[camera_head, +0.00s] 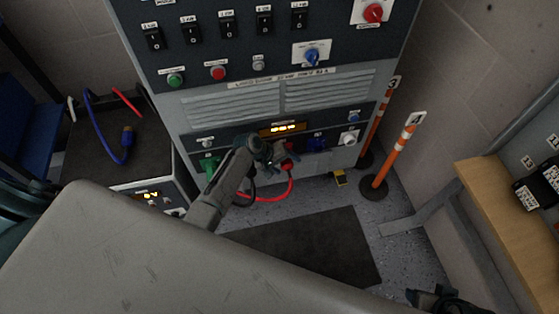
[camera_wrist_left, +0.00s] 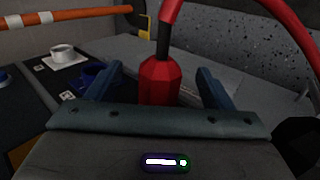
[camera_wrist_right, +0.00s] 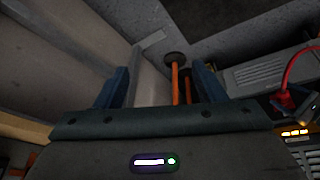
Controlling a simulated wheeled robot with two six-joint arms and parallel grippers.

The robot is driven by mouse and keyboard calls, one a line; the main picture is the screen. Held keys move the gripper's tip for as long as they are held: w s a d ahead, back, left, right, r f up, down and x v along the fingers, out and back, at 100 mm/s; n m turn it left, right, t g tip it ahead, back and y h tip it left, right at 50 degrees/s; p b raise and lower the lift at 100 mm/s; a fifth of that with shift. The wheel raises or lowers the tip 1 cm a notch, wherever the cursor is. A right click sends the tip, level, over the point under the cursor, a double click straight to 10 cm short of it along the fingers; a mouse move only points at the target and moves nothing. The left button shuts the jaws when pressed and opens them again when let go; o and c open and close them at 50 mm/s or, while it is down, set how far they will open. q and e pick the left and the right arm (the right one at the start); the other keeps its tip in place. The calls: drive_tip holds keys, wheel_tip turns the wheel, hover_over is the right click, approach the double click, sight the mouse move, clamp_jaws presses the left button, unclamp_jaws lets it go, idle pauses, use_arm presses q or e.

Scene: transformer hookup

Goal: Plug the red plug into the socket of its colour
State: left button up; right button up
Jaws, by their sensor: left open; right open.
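The red plug (camera_wrist_left: 160,82) stands between the open fingers of my left gripper (camera_wrist_left: 158,88) in the left wrist view, with its red cable running up from it. In the head view the red plug (camera_head: 287,164) is at the lower panel of the cabinet, beside my left gripper (camera_head: 274,154), which partly covers it. The red socket and the plug's front end are hidden, so I cannot tell how far in the plug sits. The blue socket (camera_head: 317,142) is just right of it. My right gripper (camera_wrist_right: 158,88) is open and empty, away from the cabinet.
A green socket (camera_head: 210,165) and a white socket (camera_head: 349,138) share the panel. Two orange posts (camera_head: 392,155) stand to its right. A blue cable (camera_head: 118,155) lies on the box at left. A wooden bench (camera_head: 510,210) is at right. A dark mat (camera_head: 310,245) lies on the floor.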

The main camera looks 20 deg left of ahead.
use_arm(q)
drive_tip(key=shift+p+v, duration=1.15)
drive_tip(key=shift+v, duration=0.1)
drive_tip(key=shift+s+a+r+p, duration=0.2)
drive_tip(key=shift+a+r+p, duration=0.1)
drive_tip(key=shift+r+p, duration=0.35)
drive_tip(key=shift+s+a+r+p, duration=0.25)
drive_tip(key=shift+a+r+p, duration=0.2)
drive_tip(key=shift+p, duration=0.4)
drive_tip(key=shift+p+v, duration=0.75)
drive_tip(key=shift+v, duration=0.05)
use_arm(e)
wheel_tip(320, 180, down, 19)
drive_tip(key=s+d+g, duration=0.1)
drive_tip(key=d+g, duration=0.1)
drive_tip(key=shift+s+d, duration=0.25)
drive_tip(key=shift+f, duration=0.1)
use_arm(q)
drive_tip(key=p+v, duration=0.1)
drive_tip(key=v, duration=0.9)
drive_tip(key=shift+s+a+r, duration=0.15)
drive_tip(key=shift+s+r, duration=0.05)
drive_tip(key=shift+r, duration=0.15)
use_arm(e)
drive_tip(key=f, duration=0.1)
drive_tip(key=s+f, duration=0.1)
drive_tip(key=f, duration=0.1)
drive_tip(key=shift+s+d+f+g, duration=0.15)
drive_tip(key=shift+s+g, duration=0.15)
drive_tip(key=shift+s, duration=0.05)
